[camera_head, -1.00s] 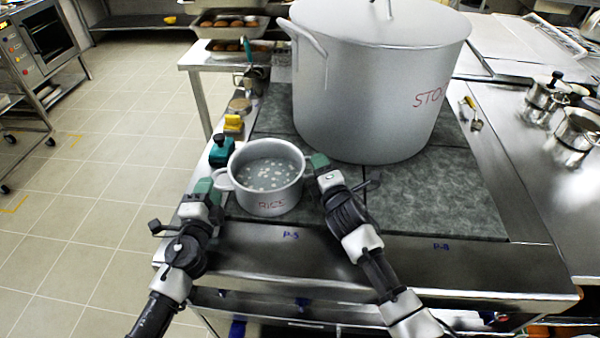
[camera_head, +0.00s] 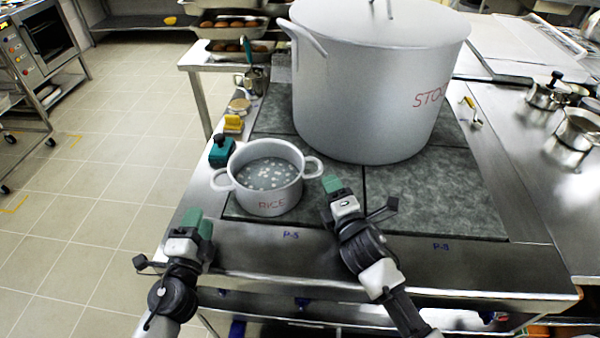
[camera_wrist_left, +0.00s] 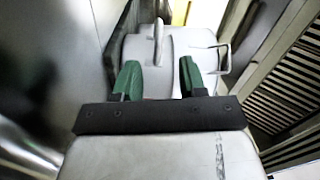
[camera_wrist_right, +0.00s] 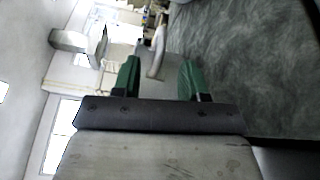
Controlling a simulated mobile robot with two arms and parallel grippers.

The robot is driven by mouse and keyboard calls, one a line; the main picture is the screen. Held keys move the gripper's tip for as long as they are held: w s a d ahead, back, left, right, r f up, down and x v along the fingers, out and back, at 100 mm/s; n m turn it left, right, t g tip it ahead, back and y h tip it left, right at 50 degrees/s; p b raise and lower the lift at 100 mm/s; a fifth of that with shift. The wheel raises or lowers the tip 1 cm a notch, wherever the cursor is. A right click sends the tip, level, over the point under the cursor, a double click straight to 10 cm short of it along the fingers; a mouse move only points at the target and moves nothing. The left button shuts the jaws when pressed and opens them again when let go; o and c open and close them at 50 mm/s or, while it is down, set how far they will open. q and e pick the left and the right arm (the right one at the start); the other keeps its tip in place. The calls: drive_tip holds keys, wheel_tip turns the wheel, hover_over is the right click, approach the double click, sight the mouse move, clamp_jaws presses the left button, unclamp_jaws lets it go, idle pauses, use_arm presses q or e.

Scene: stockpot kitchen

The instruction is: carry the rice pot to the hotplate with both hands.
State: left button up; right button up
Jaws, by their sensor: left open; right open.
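The rice pot (camera_head: 268,198), a small grey two-handled pot marked RICE with pale bits in liquid, stands upright on the front left plate of the hotplate (camera_head: 420,200). My left gripper (camera_head: 200,222) is open and empty, in front and left of the pot, apart from its left handle (camera_head: 221,180). My right gripper (camera_head: 332,184) is open and empty, just right of the right handle (camera_head: 314,167). In the left wrist view a handle (camera_wrist_left: 158,40) shows ahead of the open fingers. In the right wrist view a handle (camera_wrist_right: 157,52) shows beyond the fingers.
A large lidded stockpot (camera_head: 370,90) stands behind and right of the rice pot, close to it. A teal object (camera_head: 221,150) and a yellow one (camera_head: 233,124) sit along the left edge. The front right plate is clear.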

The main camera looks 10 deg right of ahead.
drive_tip(key=s, duration=0.4)
drive_tip(key=shift+s+d+r, duration=0.1)
drive_tip(key=shift+s+d, duration=0.05)
drive_tip(key=shift+d, duration=0.2)
